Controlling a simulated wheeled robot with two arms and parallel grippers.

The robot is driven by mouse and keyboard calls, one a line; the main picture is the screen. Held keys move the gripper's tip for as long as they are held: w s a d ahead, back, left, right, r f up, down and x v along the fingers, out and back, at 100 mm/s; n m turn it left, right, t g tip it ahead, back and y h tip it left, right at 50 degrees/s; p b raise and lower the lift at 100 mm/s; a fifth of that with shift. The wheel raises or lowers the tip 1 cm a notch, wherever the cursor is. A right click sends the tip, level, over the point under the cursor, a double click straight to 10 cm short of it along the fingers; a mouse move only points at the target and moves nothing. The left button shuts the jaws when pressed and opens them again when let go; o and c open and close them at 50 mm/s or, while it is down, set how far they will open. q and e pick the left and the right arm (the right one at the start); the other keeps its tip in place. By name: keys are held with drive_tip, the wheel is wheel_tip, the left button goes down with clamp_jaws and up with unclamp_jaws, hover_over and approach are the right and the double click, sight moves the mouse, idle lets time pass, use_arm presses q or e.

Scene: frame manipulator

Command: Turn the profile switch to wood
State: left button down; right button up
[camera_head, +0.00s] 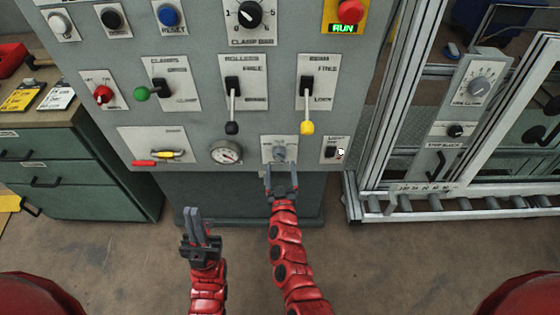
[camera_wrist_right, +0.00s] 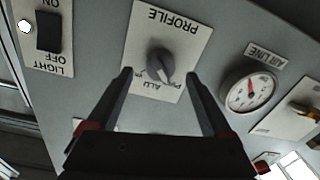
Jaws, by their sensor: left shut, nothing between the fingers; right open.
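The profile switch (camera_head: 280,151) is a small grey knob on a pale plate at the bottom of the grey panel. In the right wrist view the picture is upside down, and the grey knob (camera_wrist_right: 160,63) sits on a plate marked PROFILE, with ALU and another partly hidden label; I cannot read the word wood. My right gripper (camera_head: 281,178) is open just below the switch, and its fingers (camera_wrist_right: 160,95) show on either side of the knob, apparently short of it. My left gripper (camera_head: 197,220) is shut and empty, lower left, in front of the panel's base.
An air line gauge (camera_head: 226,152) is left of the switch and a light switch (camera_head: 334,150) is right of it. Two levers (camera_head: 232,105) (camera_head: 307,105) hang above. A green cabinet (camera_head: 85,170) stands left; a framed machine with a roller track (camera_head: 450,208) stands right.

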sight(280, 160)
drive_tip(key=shift+w, duration=1.85)
drive_tip(key=shift+c, duration=0.2)
clamp_jaws()
drive_tip(key=shift+f, duration=0.15)
